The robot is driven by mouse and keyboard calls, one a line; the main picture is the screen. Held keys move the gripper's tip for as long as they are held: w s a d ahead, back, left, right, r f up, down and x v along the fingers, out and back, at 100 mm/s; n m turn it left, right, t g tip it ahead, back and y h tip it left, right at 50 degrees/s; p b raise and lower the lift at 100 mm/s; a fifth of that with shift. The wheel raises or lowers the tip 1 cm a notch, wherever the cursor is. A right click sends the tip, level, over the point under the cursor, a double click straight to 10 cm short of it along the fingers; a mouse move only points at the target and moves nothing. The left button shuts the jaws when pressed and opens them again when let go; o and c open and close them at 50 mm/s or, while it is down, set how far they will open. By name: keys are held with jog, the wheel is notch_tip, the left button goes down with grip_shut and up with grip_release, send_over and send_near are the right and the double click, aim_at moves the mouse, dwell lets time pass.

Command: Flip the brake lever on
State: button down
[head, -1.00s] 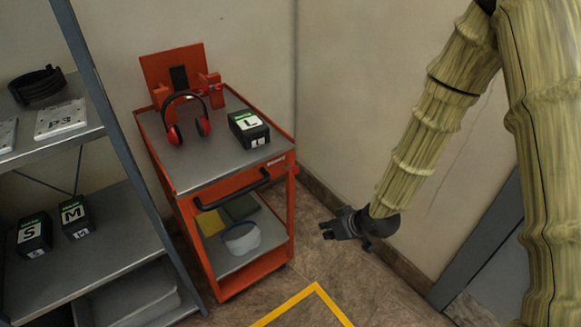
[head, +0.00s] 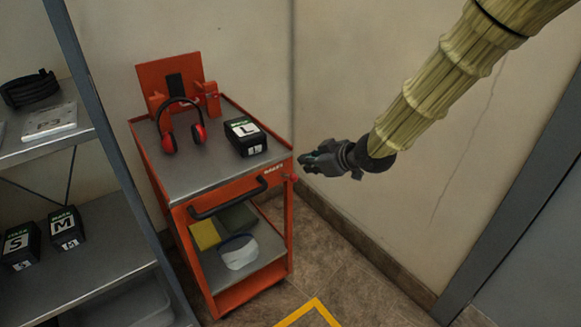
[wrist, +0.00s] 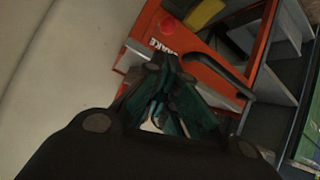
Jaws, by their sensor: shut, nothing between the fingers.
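The orange cart (head: 232,188) stands by the wall corner, with a white BRAKE label at the right end of its front panel. A small red knob (head: 294,178), likely the brake lever's end, shows beside the label. In the wrist view, a round red knob (wrist: 168,23) shows near the label; the lever's shaft and position are unclear. My gripper (head: 305,160) is shut and empty, just right of the cart's front right corner, at about tray height. In the wrist view, the closed fingers (wrist: 160,62) appear next to the label; I cannot tell if they touch the cart.
The cart carries red earmuffs (head: 184,130) and a black L box (head: 245,137). A black handle (head: 228,202) projects from its front. A grey shelf (head: 100,236) with S and M boxes stands left. A wall is close behind my gripper; the floor in front is open.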

aim_at(290, 176)
jog(key=x, duration=1)
jog(key=shift+b, duration=0.3)
jog(key=shift+f, duration=0.15)
jog(key=shift+s+d+f+b, duration=0.1)
jog(key=shift+s+d+b, duration=0.1)
jog(key=shift+b, duration=0.4)
